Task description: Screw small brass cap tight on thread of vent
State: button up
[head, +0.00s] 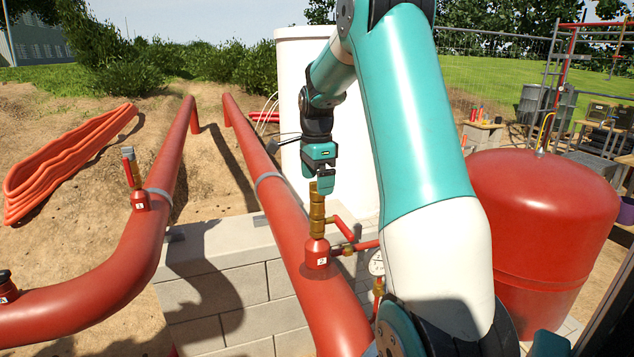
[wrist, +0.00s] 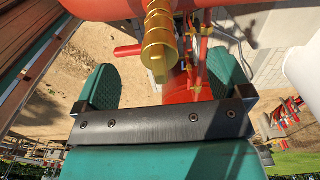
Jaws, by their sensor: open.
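The brass vent (head: 317,222) stands upright on the red fitting marked 2, on the middle red pipe. In the wrist view the vent (wrist: 160,30) shows as a stepped, ribbed brass column. Its narrower end (wrist: 157,66) points toward my gripper. I cannot make out the small cap apart from the rest of the brass. My gripper (head: 322,184) is just above the vent's top in the head view. In the wrist view my gripper (wrist: 162,82) is open, with one teal finger on each side of the brass end and clear gaps between.
A red side branch (head: 345,229) and a pressure gauge (head: 376,263) sit close right of the vent. A large red tank (head: 540,215) stands at right, a white cylinder (head: 295,120) behind. Another red pipe (head: 165,180) with a valve (head: 134,185) runs at left.

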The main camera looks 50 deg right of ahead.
notch_tip(320, 180, up, 11)
dwell(0.6)
notch_tip(320, 180, up, 17)
jog(key=shift+r, duration=0.2)
dwell(0.5)
